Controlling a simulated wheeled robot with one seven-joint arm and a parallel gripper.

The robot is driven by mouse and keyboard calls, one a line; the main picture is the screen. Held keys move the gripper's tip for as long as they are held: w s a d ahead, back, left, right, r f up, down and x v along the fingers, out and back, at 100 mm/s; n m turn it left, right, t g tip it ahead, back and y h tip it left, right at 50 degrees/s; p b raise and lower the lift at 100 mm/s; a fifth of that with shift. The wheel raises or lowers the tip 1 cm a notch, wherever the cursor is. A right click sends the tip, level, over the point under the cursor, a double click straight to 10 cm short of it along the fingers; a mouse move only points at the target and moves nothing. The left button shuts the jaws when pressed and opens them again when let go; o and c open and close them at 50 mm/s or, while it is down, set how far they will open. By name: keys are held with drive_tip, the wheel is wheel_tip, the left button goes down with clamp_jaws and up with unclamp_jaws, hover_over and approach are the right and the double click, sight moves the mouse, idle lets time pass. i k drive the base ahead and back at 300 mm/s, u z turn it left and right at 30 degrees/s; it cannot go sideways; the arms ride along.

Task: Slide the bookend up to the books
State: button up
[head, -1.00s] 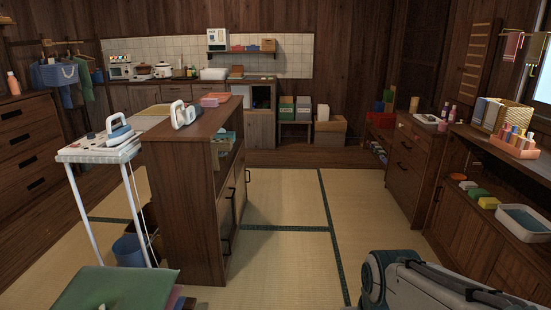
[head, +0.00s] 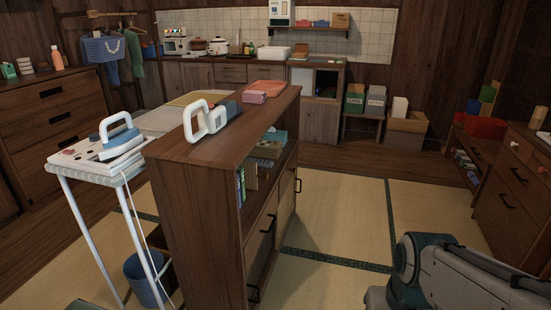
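Books show as thin blue and green spines (head: 241,187) inside the open upper shelf of the dark wooden cabinet (head: 205,205) in the middle of the head view. Other items lie farther along that shelf, including a tan block-like piece (head: 252,177). I cannot tell which of these is the bookend. My arm shows at the lower right, folded, over the tatami and apart from the cabinet. My gripper is not in view.
A white-legged ironing board (head: 95,170) with an iron stands left of the cabinet, with a blue bin (head: 145,280) beneath. A white iron-like object (head: 205,119) and a pink box (head: 263,91) sit on the cabinet top. Tatami (head: 335,225) right of the cabinet is clear.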

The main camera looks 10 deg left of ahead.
sight(251, 176)
drive_tip(key=u, duration=0.2)
drive_tip(key=i, duration=1.2)
drive_tip(key=u, duration=0.2)
